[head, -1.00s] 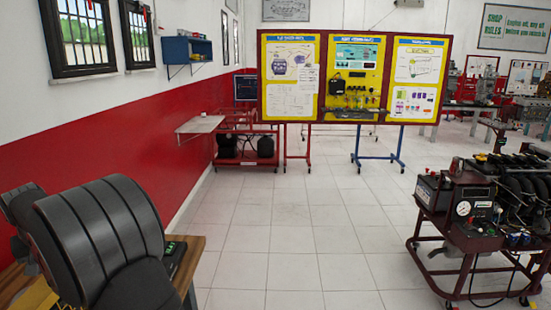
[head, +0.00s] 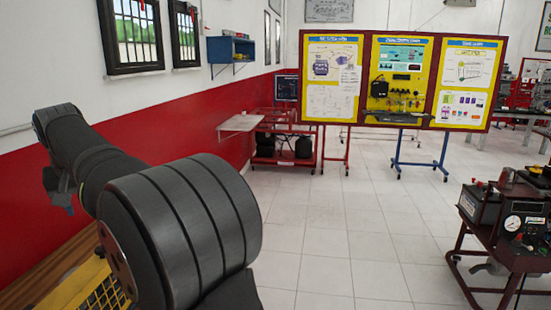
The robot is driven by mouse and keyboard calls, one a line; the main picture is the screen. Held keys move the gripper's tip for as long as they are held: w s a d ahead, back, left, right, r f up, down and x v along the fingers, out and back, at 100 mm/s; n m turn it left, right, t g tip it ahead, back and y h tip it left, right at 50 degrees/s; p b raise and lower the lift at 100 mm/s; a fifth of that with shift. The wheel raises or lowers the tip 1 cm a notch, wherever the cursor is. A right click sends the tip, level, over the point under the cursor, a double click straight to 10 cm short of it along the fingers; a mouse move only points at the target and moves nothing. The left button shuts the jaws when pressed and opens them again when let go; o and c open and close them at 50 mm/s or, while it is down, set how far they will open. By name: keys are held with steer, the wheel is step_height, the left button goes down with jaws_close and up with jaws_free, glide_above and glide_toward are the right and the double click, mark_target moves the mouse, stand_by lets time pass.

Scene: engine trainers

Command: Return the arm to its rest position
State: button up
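My arm fills the left foreground of the head view, with thick dark grey ribbed links that run from the bottom middle back toward the red and white wall at left. A small grey part that looks like my gripper (head: 62,190) hangs down at the far end of the arm, at the left. It is small and partly covered by the arm links. I cannot make out its fingers or whether it holds anything.
A wooden bench (head: 62,262) with a yellow grid item (head: 102,294) lies below the arm. Display boards (head: 400,80) stand ahead, with a red cart (head: 283,145) to their left. An engine trainer (head: 510,225) stands at right. The tiled floor (head: 370,220) between is clear.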

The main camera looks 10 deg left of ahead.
steer(key=x, duration=1.7)
steer(key=shift+s+a+f, duration=0.1)
steer(key=shift+s, duration=0.3)
glide_toward(61, 293)
steer(key=x, duration=0.5)
steer(key=s+d+r, duration=0.2)
steer(key=r, duration=0.5)
steer(key=s+d+r+n, duration=0.1)
steer(key=s+d+r, duration=0.1)
steer(key=r, duration=0.6)
steer(key=shift+s+d+n, duration=0.3)
steer(key=shift+s+d, duration=0.05)
